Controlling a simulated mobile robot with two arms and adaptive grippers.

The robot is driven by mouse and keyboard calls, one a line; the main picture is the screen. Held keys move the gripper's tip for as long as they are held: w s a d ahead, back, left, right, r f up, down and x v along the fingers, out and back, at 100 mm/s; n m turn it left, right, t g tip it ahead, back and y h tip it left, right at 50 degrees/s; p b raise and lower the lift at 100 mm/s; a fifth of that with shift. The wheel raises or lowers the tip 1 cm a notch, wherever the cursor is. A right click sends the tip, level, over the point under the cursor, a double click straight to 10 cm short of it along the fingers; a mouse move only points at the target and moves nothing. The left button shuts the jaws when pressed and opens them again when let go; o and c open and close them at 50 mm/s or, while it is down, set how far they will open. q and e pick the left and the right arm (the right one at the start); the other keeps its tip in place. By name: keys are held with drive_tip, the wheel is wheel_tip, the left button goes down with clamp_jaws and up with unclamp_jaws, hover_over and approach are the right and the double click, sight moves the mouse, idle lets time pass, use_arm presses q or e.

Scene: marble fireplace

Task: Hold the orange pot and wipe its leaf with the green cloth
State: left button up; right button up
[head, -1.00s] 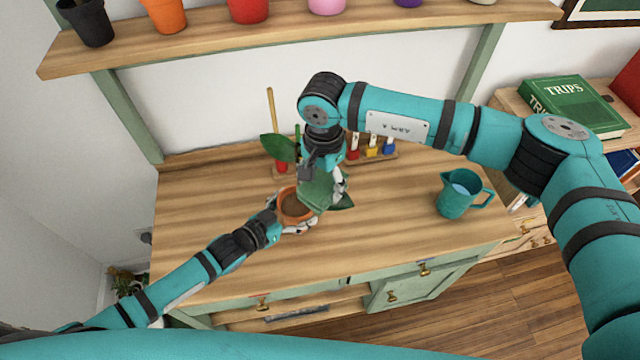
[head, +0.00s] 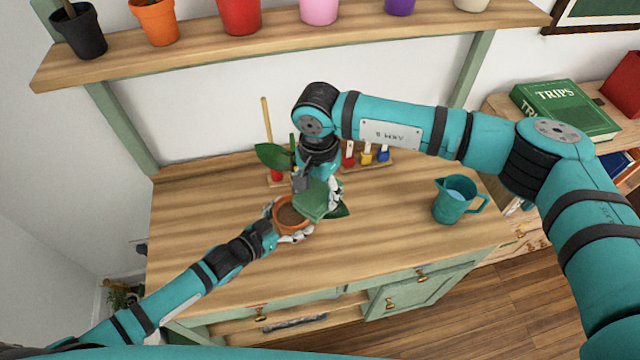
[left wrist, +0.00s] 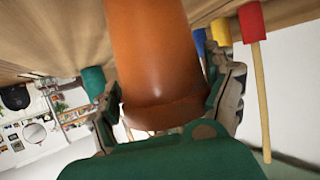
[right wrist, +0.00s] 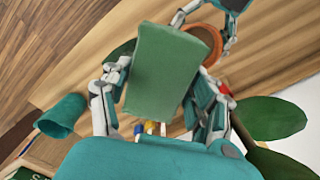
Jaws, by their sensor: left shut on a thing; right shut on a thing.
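An orange-brown pot (head: 279,224) with soil and a leafy plant is on the wooden worktop. My left gripper (head: 290,232) is shut on the pot's side; the left wrist view shows the pot (left wrist: 155,60) between its fingers. My right gripper (head: 318,190) is shut on a folded green cloth (head: 312,203), just right of the pot. In the right wrist view the cloth (right wrist: 165,72) fills the space between the fingers. One leaf (head: 273,156) stands up behind the pot. Another leaf (head: 338,211) shows partly under the cloth; whether they touch is hidden.
A teal pitcher (head: 449,204) stands on the worktop to the right. A rack of small coloured tools (head: 368,158) is at the back. A shelf (head: 290,50) of several coloured pots runs above. The worktop between cloth and pitcher is clear.

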drive_tip(key=shift+s+r, duration=0.1)
drive_tip(key=shift+s+d+r, duration=0.25)
drive_tip(key=shift+d+r, duration=0.5)
drive_tip(key=shift+r, duration=0.25)
drive_tip(key=shift+s+d+r, duration=0.2)
drive_tip(key=shift+d+r, duration=0.5)
drive_tip(key=shift+r, duration=0.25)
drive_tip(key=s+d, duration=0.2)
drive_tip(key=d, duration=0.3)
drive_tip(key=shift+w+a+f, duration=0.25)
drive_tip(key=shift+a+f, duration=0.2)
drive_tip(key=shift+a, duration=0.25)
drive_tip(key=shift+w+a+f, duration=0.3)
drive_tip(key=shift+a+f, duration=0.2)
drive_tip(key=shift+a, duration=0.15)
drive_tip(key=shift+w+a+f, duration=0.25)
drive_tip(key=shift+a+f, duration=0.2)
drive_tip(key=shift+a, duration=0.25)
drive_tip(key=shift+f, duration=0.7)
